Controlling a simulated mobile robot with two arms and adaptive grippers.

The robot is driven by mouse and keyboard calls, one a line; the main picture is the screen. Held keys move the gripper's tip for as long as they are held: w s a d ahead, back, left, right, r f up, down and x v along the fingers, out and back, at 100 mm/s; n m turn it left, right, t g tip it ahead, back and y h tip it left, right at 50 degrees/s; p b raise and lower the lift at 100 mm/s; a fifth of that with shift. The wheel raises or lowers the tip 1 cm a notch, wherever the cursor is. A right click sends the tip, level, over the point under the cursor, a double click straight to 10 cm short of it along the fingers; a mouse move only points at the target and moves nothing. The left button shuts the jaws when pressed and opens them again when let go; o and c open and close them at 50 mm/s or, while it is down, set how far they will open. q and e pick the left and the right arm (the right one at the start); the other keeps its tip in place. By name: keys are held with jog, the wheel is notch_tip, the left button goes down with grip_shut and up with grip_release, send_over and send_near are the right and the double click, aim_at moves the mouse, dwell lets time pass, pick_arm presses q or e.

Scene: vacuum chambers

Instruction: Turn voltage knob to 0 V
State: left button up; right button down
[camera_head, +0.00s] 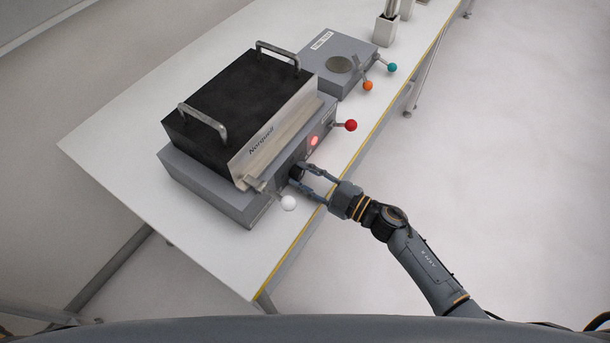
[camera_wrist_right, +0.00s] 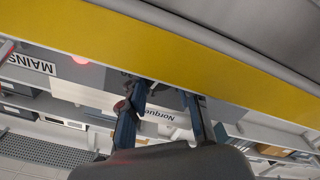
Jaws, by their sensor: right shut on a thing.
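The grey chamber unit (camera_head: 215,185) with a black top and two metal handles stands on the white table. A dark knob (camera_head: 296,172) sits on its front face, between a glowing red light and a lever with a white ball. My right gripper (camera_head: 296,178) reaches in from the right, its two fingers shut around the knob, which they partly cover. In the right wrist view my right gripper (camera_wrist_right: 165,88) shows two dark fingers with a gap between them. The knob and its scale cannot be read in either view. My left gripper is out of view.
The white-ball lever (camera_head: 288,203) is close beside my lower finger. The red-ball lever (camera_head: 351,125) sticks out further back. A smaller grey unit (camera_head: 345,50) with orange and teal balls stands behind. The yellow table edge (camera_wrist_right: 160,45) crosses the right wrist view. The floor right of the table is clear.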

jog(key=c, duration=1)
grip_release()
jog(key=v, duration=1.2)
